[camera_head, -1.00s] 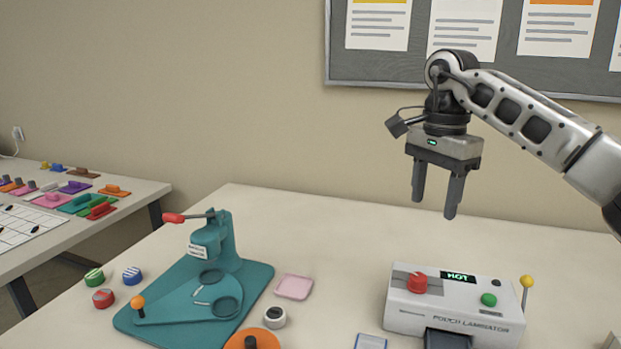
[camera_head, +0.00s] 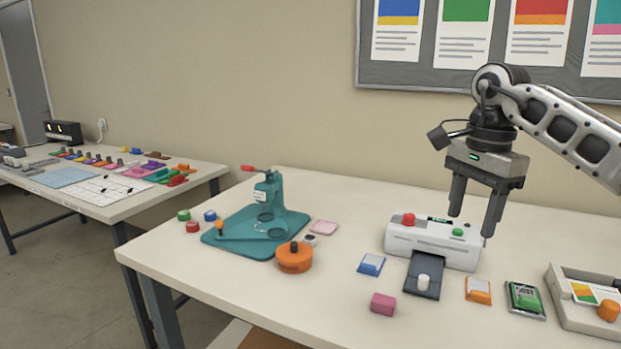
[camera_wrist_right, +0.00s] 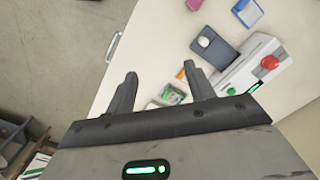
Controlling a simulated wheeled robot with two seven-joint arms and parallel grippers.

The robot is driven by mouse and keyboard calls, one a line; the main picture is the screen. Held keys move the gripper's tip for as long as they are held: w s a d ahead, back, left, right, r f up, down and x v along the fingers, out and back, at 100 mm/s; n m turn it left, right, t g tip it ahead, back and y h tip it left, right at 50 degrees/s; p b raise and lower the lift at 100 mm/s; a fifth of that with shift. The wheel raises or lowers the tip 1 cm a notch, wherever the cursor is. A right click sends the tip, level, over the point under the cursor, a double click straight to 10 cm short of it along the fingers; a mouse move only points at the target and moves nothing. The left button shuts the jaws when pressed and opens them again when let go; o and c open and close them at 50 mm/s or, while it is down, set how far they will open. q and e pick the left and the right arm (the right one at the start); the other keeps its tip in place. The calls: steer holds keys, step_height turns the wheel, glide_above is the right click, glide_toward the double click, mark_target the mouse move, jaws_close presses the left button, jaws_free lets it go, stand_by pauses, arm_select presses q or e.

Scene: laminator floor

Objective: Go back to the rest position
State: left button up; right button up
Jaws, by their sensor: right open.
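My right gripper (camera_head: 472,211) is open and empty, fingers pointing down. In the head view it is above the table, in front of the right part of the white pouch laminator (camera_head: 400,236). In the right wrist view its two fingers (camera_wrist_right: 160,88) are spread with nothing between them, and the laminator (camera_wrist_right: 258,68) shows at the right. A dark tray with a white knob (camera_head: 412,276) sticks out of the laminator's front. My left gripper is not in view.
The table (camera_head: 340,300) also holds a teal press (camera_head: 268,195), an orange round piece (camera_head: 294,257), a blue pad (camera_head: 371,264), a pink block (camera_head: 383,303), an orange pad (camera_head: 478,290), a green pad (camera_head: 524,299) and a card tray (camera_head: 570,311). A second table (camera_head: 125,207) stands left.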

steer(key=s+a+f+m+g+y, duration=0.1)
steer(key=a+f+y, duration=0.4)
steer(key=a, duration=0.4)
steer(key=s+a+f+g+y, duration=0.1)
steer(key=a+f+y, duration=0.1)
steer(key=a+f, duration=0.6)
steer(key=s+a+m+t+y, duration=0.2)
steer(key=s+a+m+y, duration=0.5)
steer(key=a+m+y, duration=0.55)
steer(key=d+f+m+t+h, duration=0.4)
steer(key=m+t, duration=0.4)
steer(key=m, duration=0.6)
steer(key=d+f+m+t+h, duration=0.45)
steer(key=m+t, duration=0.45)
steer(key=m, duration=0.5)
steer(key=s+d+f+m+g+h, duration=0.3)
steer(key=s+d+f+m+h, duration=0.1)
steer(key=s+f+m, duration=0.3)
steer(key=s+d+f+m+g+h, duration=0.3)
steer(key=s+d+f+m+h, duration=0.1)
steer(key=s+f+m, duration=0.3)
step_height(320, 180, down, 2)
steer(key=shift+s+d+f, duration=0.1)
steer(key=shift+s+d, duration=0.1)
steer(key=shift+d, duration=0.7)
